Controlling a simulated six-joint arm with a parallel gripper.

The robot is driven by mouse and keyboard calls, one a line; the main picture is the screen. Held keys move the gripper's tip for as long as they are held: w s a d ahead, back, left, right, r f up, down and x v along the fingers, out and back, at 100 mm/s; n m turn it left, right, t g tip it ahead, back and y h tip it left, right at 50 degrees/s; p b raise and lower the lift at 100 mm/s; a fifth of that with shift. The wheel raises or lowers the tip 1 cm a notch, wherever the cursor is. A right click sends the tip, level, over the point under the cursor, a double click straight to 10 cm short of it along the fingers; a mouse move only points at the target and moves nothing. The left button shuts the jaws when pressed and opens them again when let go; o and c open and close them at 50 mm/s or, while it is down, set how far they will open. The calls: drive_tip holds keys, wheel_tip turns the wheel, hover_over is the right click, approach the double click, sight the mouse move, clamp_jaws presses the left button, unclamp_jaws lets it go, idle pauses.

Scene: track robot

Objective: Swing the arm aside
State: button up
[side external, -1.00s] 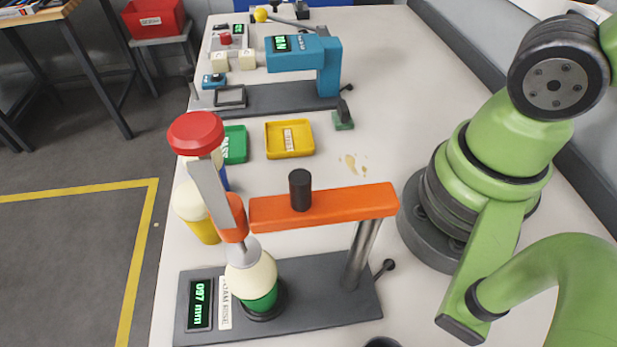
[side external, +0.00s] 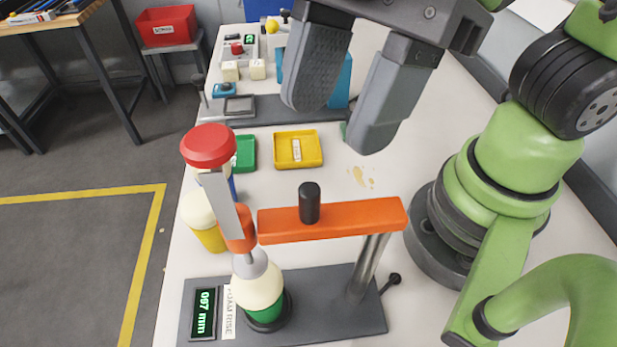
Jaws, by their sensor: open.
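My gripper (side external: 335,125) is at the top middle of the side external view, close to the camera. Its two dark grey fingers point down and stand apart with nothing between them. They overlap the blue instrument behind and seem to hang above the bench. My green arm (side external: 520,150) rises at the right, and its upper links run out of the picture. The gripper is apart from the stand.
A yellow tray (side external: 279,161) and a green tray (side external: 245,152) lie behind the stand. A blue instrument (side external: 338,85) stands farther back, partly hidden by the fingers. A yellow bottle (side external: 207,235) stands at the left bench edge.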

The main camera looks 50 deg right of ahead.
sight(308, 190)
drive_tip(key=x, duration=0.7)
clamp_jaws()
